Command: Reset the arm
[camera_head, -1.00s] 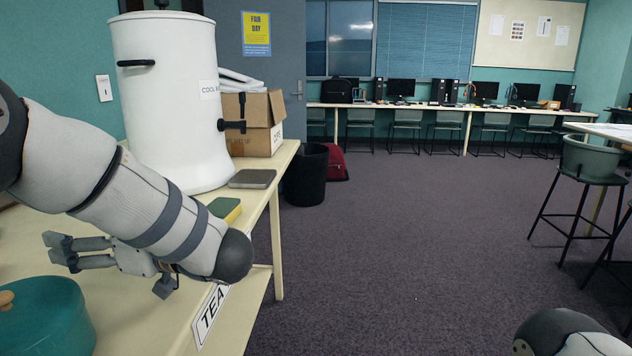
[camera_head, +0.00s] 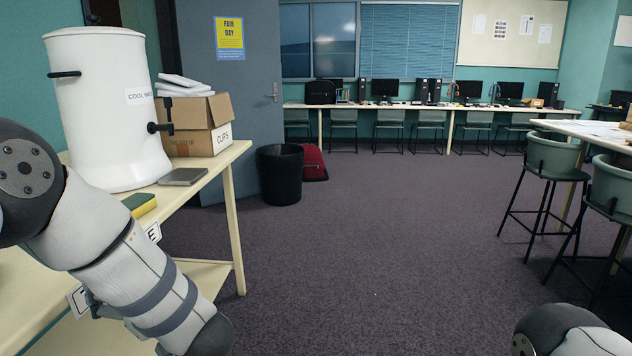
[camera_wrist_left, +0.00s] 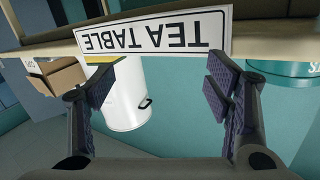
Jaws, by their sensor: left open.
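My left arm (camera_head: 125,265) reaches in from the left in the head view, angled down in front of the table's edge. Its gripper is mostly hidden behind the forearm there. In the left wrist view the left gripper (camera_wrist_left: 160,86) is open, its two dark padded fingers wide apart with nothing between them. The upside-down TEA TABLE sign (camera_wrist_left: 155,35) on the table edge lies beyond the fingers. Only a rounded part of my right arm (camera_head: 560,332) shows at the lower right of the head view; its gripper is out of frame.
The cream table (camera_head: 205,172) on the left holds a white water cooler (camera_head: 105,110), a cardboard box (camera_head: 200,125), a grey slab (camera_head: 183,176) and a sponge (camera_head: 139,203). A black bin (camera_head: 280,175) and stools (camera_head: 550,160) stand beyond. The central carpet is clear.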

